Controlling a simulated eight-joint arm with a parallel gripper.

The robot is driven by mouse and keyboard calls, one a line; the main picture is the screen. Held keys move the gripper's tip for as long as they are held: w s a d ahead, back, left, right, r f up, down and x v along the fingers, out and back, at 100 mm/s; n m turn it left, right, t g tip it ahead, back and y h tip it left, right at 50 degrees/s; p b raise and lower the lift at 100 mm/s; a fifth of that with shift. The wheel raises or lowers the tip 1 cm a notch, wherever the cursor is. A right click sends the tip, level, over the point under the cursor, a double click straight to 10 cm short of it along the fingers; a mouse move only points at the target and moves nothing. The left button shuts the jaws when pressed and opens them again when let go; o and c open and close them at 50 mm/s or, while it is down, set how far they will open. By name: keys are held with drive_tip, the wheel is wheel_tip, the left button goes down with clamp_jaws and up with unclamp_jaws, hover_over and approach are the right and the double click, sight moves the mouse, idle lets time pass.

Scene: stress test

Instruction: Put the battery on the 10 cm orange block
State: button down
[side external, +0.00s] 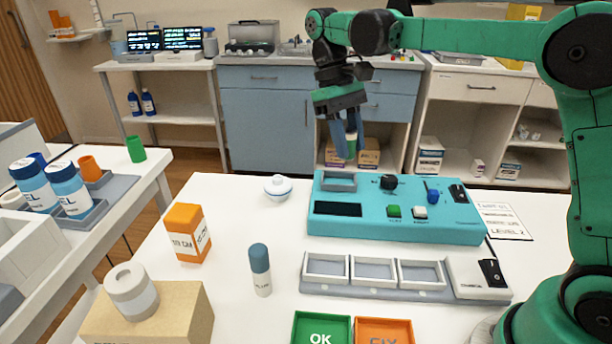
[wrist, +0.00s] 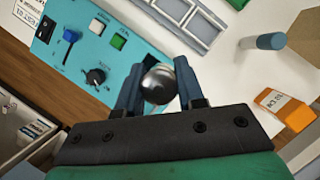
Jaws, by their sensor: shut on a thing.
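The orange block (side external: 187,232) stands upright on the white table, left of centre in the side view, with a white label on its front. It also shows at the right of the wrist view (wrist: 283,108). My gripper (side external: 348,138) is raised behind the teal device, right of the block and well apart from it. In the wrist view its fingers (wrist: 157,78) are shut on a battery (wrist: 158,85) with a round silvery end. In the side view only a small, partly hidden piece of the battery (side external: 351,147) shows between the fingers.
The teal device (side external: 395,212) with knobs and buttons lies below my gripper. A white lidded dish (side external: 278,187), a blue-capped tube (side external: 260,270), a three-compartment tray (side external: 375,273) and a beige box (side external: 180,318) with a roll share the table. Clear tabletop surrounds the orange block.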

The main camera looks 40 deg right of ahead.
drive_tip(key=shift+a, duration=0.55)
drive_tip(key=a+m, duration=0.1)
drive_tip(key=m, duration=0.1)
wheel_tip(320, 180, up, 3)
drive_tip(key=m+t+y, duration=0.4)
drive_tip(key=m+t, duration=0.3)
drive_tip(key=m, duration=1.6)
hover_over(283, 273)
drive_tip(key=d, duration=0.1)
drive_tip(key=f, duration=2)
drive_tip(key=shift+s, duration=0.4)
drive_tip(key=c, duration=0.5)
unclamp_jaws()
drive_tip(key=shift+f, duration=0.1)
drive_tip(key=shift+c, duration=0.2)
